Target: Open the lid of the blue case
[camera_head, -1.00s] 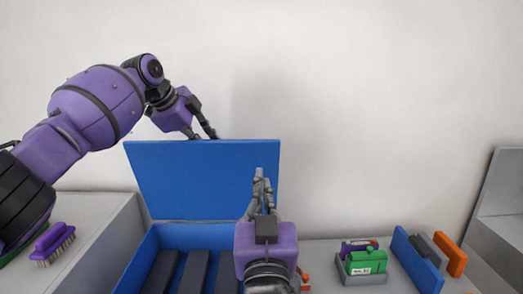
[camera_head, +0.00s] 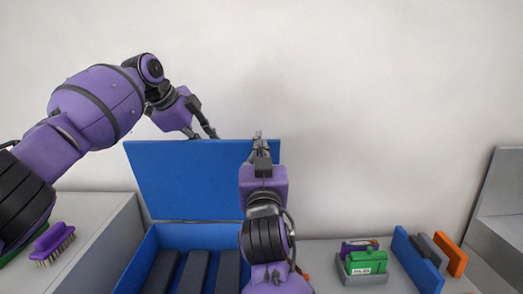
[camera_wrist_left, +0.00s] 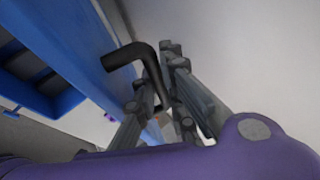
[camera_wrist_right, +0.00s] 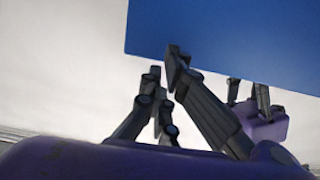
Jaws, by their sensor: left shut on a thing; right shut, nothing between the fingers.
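The blue case (camera_head: 137,270) stands open, its lid (camera_head: 190,180) raised near upright at the back. Dark slabs (camera_head: 196,272) lie inside. My left gripper (camera_head: 207,134) is at the lid's top edge. In the left wrist view its fingers (camera_wrist_left: 160,90) are shut on a black bent handle (camera_wrist_left: 135,55) beside the blue lid. My right gripper (camera_head: 258,137) is shut and empty, overlapping the lid's upper right part in the head view. In the right wrist view its fingers (camera_wrist_right: 165,85) are just below the lid (camera_wrist_right: 235,30); contact cannot be told. My right arm hides part of the case.
A purple brush (camera_head: 52,240) lies on a grey block at left. Right of the case are a grey holder with a green item (camera_head: 366,262), a blue panel (camera_head: 410,260) and an orange panel (camera_head: 452,254). A grey unit (camera_head: 500,205) stands far right.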

